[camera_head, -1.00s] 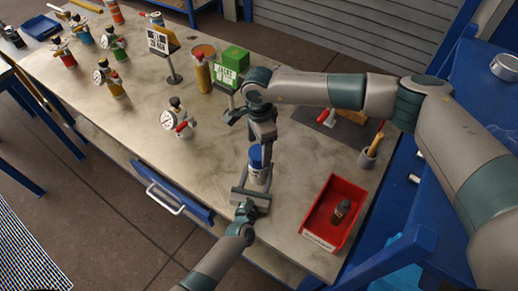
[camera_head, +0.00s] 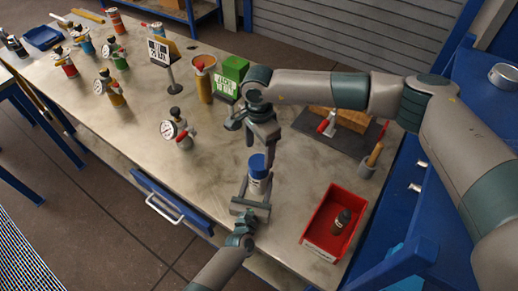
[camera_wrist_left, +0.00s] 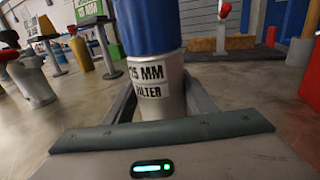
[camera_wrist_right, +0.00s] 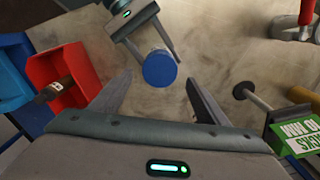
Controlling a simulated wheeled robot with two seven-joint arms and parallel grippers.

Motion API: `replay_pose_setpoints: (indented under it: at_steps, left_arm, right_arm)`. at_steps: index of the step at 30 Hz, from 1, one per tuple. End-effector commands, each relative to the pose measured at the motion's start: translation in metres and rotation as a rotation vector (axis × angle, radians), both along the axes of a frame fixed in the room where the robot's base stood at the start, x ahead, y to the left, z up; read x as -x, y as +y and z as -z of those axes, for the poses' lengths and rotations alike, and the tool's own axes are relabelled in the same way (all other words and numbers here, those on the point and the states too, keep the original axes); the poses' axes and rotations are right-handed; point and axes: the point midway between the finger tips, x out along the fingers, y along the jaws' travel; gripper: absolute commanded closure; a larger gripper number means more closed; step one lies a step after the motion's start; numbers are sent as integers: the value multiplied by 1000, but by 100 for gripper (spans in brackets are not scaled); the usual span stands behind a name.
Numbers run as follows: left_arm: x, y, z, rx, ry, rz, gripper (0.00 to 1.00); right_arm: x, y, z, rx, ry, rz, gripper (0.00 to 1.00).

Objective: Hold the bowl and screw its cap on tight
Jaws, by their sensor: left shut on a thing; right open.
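The bowl is a silver cylinder labelled "25 MM FILTER" (camera_wrist_left: 150,82). It stands upright with the blue cap (camera_head: 257,163) on top. Whether the cap is fully seated cannot be told. My left gripper (camera_head: 257,189) is shut around the bowl, with one finger on each side in the left wrist view. My right gripper (camera_head: 261,143) is open and empty above the cap, pointing down. In the right wrist view the round blue cap top (camera_wrist_right: 159,68) lies in line with the gap between its fingers, beyond the tips. The bowl below is mostly hidden there.
A red bin (camera_head: 323,239) holding a dark bottle stands right of the bowl. A gauge assembly (camera_head: 178,130) stands left. The tabletop around the bowl is clear.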

Motion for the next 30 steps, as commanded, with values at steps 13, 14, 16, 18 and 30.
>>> replay_pose_setpoints:
  at_steps: [13,14,16,18,30]
  left_arm:
    - [0,0,0,-1,0,0,100]
    - [0,0,0,-1,0,0,100]
    - [0,0,0,-1,0,0,100]
    - [0,0,0,0,0,0,100]
    - [0,0,0,-1,0,0,100]
  right_arm:
    - [1,0,45,1,2,1,31]
    - [1,0,49,1,2,1,31]
    - [1,0,58,1,3,1,31]
    - [0,0,65,1,2,2,31]
    - [0,0,79,1,0,1,31]
